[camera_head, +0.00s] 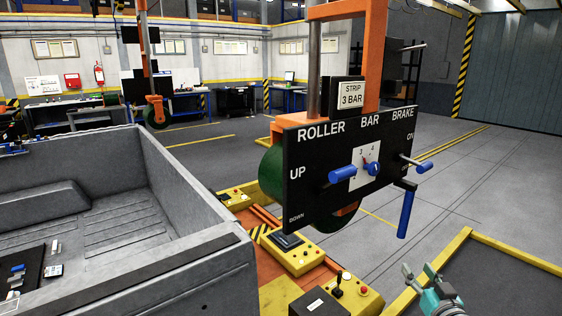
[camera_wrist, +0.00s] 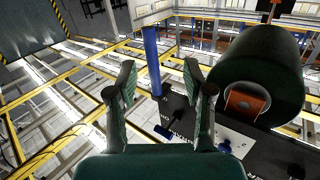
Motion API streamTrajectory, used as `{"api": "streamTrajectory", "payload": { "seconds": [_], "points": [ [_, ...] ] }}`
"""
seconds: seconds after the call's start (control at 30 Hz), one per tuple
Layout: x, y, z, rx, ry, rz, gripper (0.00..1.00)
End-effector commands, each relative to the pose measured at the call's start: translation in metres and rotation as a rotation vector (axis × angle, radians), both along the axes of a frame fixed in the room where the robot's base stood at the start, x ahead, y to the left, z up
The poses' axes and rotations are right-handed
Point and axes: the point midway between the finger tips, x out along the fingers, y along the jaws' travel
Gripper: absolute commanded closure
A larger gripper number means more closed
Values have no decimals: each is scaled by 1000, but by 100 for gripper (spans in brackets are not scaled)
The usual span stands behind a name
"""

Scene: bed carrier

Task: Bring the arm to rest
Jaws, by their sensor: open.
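My gripper (camera_head: 425,277) shows at the lower right of the head view, with its fingers spread and nothing between them. It is below and to the right of the black control panel (camera_head: 300,162), apart from it. The wrist view shows my gripper (camera_wrist: 165,92) open and empty too, with the panel (camera_wrist: 182,112) behind the fingers. The panel reads "ROLLER BAR BRAKE" and carries a blue roller handle (camera_head: 343,175), a blue knob (camera_head: 373,168) and a hanging blue lever (camera_head: 405,212).
A grey truck bed (camera_head: 200,262) fills the left. A yellow control box (camera_head: 293,254) stands under the panel. A dark green roller (camera_wrist: 262,75) is close on the right in the wrist view. Yellow rails (camera_head: 515,262) edge the floor at right; open floor lies beyond.

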Motion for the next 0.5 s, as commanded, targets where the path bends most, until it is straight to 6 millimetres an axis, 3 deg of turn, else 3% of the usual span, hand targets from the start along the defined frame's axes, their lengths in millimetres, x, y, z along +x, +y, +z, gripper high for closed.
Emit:
{"api": "streamTrajectory", "payload": {
  "seconds": [0.03, 0.2, 0.5],
  "points": [
    [-13, 10, -21, 12, 15, -7, 48],
    [-55, 35, -74, 36, 45, -37, 48],
    [-145, 77, -144, 55, 97, -77, 48]
  ]
}}
